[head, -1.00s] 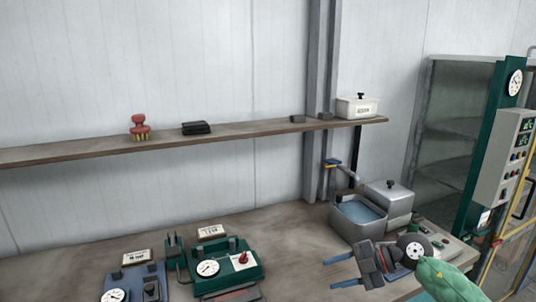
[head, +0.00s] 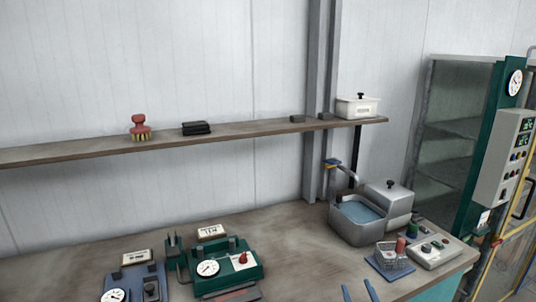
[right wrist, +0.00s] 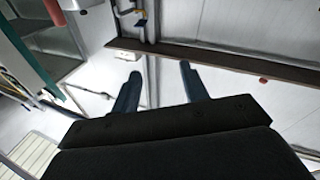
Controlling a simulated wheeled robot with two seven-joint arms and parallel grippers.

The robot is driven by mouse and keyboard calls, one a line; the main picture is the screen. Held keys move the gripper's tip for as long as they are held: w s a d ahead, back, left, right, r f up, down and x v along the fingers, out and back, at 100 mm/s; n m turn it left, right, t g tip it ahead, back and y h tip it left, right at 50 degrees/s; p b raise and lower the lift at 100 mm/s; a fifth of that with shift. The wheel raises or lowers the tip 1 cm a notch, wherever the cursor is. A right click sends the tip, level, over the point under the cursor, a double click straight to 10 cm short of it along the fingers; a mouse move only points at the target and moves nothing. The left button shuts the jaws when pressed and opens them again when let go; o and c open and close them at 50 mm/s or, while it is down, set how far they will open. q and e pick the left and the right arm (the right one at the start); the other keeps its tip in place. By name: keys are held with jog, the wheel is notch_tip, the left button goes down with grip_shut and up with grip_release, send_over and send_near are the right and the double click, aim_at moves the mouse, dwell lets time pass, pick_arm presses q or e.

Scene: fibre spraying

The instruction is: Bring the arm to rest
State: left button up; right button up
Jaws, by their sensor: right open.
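My right gripper (head: 358,292) shows only as two blue fingertips at the bottom edge of the head view, over the front of the workbench. In the right wrist view its two blue fingers (right wrist: 160,78) stand apart with nothing between them. It is open and empty. The rest of the right arm is below the head view. My left gripper is in neither view.
On the workbench (head: 290,235) stand a water basin (head: 343,229), a wire basket (head: 391,256), a control box (head: 434,252) and a green gauge device (head: 222,266). A shelf (head: 240,132) runs along the wall. A green cabinet (head: 458,130) stands at right.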

jog(key=s+d+f+m+g+h, duration=0.25)
jog(key=s+f+g, duration=0.65)
jog(key=f, duration=0.5)
jog(key=s+a+f+g+y, duration=0.1)
jog(key=s+a+f+g, duration=0.2)
jog(key=s, duration=0.6)
jog(key=s+a+f+g, duration=0.1)
jog(key=s+f+g, duration=0.4)
jog(key=s, duration=0.4)
jog(key=s+a+x, duration=0.1)
jog(key=s+x, duration=0.1)
jog(key=x, duration=0.9)
jog(key=s+a+f+x, duration=0.1)
jog(key=x, duration=1)
jog(key=s+f, duration=0.3)
jog(key=f, duration=0.7)
jog(key=s+a+f+n+g, duration=0.1)
jog(key=s+f, duration=0.3)
jog(key=f, duration=0.6)
jog(key=shift+f+y, duration=0.3)
jog(key=shift+y, duration=0.05)
jog(key=shift+s, duration=0.15)
